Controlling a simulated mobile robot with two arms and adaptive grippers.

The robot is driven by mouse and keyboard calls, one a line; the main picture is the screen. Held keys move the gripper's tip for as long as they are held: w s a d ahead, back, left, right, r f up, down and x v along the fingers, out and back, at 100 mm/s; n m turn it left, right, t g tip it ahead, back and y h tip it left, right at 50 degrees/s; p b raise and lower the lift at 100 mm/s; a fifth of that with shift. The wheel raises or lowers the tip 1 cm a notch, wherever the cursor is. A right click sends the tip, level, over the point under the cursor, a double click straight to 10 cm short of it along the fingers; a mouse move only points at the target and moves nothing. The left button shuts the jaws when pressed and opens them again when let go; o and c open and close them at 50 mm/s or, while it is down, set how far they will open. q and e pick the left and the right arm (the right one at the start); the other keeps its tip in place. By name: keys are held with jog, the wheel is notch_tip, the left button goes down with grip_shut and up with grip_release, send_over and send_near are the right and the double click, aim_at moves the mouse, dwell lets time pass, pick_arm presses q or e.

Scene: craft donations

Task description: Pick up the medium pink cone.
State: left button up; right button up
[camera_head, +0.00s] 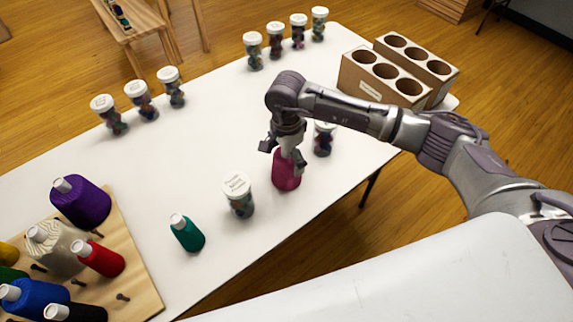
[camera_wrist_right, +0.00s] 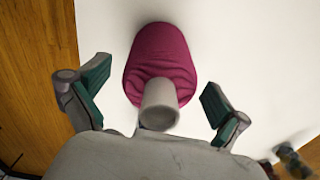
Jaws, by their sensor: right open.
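The pink cone (camera_head: 286,176) is a spool of magenta thread on the white table, near its front edge. In the right wrist view the pink cone (camera_wrist_right: 160,62) shows its wrapped thread and its pale tip, which points toward my palm. My right gripper (camera_head: 283,158) is above the cone, and its fingers hide the cone's top in the head view. In the wrist view my right gripper (camera_wrist_right: 152,95) is open, with one finger on each side of the cone's tip and visible gaps between. My left gripper is not in view.
A jar (camera_head: 237,194) stands left of the cone and another jar (camera_head: 323,138) stands behind it, close to my gripper. A teal cone (camera_head: 187,233) is further left. A wooden peg board (camera_head: 142,272) holds several cones. Boxes with round holes (camera_head: 388,76) stand at the back right.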

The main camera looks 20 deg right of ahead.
jog(key=c, duration=1.3)
jog(key=shift+r, duration=0.2)
